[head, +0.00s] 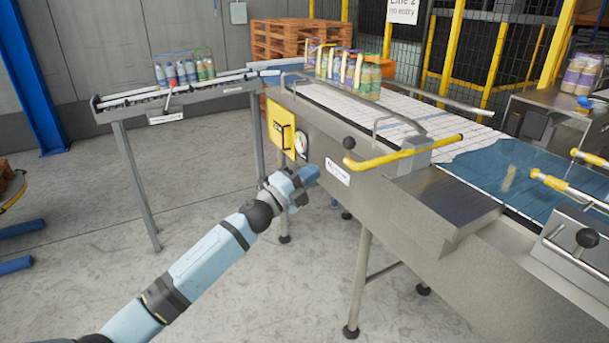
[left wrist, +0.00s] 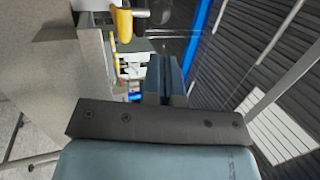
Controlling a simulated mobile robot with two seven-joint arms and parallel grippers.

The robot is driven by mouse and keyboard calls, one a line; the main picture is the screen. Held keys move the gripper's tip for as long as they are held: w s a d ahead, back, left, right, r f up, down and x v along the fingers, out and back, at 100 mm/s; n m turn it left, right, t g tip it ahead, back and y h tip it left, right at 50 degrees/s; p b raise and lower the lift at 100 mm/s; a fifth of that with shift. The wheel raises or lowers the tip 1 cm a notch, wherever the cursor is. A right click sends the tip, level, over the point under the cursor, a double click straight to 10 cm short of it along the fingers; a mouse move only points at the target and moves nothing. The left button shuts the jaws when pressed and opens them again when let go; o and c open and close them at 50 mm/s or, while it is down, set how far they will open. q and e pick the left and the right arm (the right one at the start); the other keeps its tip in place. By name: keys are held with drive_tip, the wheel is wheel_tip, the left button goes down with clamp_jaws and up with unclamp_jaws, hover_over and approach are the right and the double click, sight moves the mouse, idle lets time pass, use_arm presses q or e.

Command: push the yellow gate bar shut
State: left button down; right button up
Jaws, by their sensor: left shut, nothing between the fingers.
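The yellow gate bar (head: 405,155) is a bent yellow tube over the near side of the conveyor machine. My left gripper (head: 308,177) is shut and empty. It is in front of the machine's steel side panel, left of the bar's near end and a little lower, apart from it. In the left wrist view, the shut fingers (left wrist: 164,72) point forward, and a yellow tube end (left wrist: 123,24) shows up and to the left of them. My right gripper is out of sight.
A yellow box (head: 281,128) and a round dial (head: 300,143) sit on the machine's side. Bottles stand on the white belt (head: 400,108). A side conveyor (head: 180,92) is at left. More yellow bars (head: 550,182) are at right. The floor at left is open.

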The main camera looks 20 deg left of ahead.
sight(345, 146)
use_arm(q)
drive_tip(key=p+x, duration=0.1)
drive_tip(key=x, duration=0.8)
drive_tip(key=shift+w, duration=0.15)
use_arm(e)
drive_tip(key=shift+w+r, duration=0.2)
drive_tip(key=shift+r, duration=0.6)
use_arm(q)
drive_tip(key=shift+w, duration=0.1)
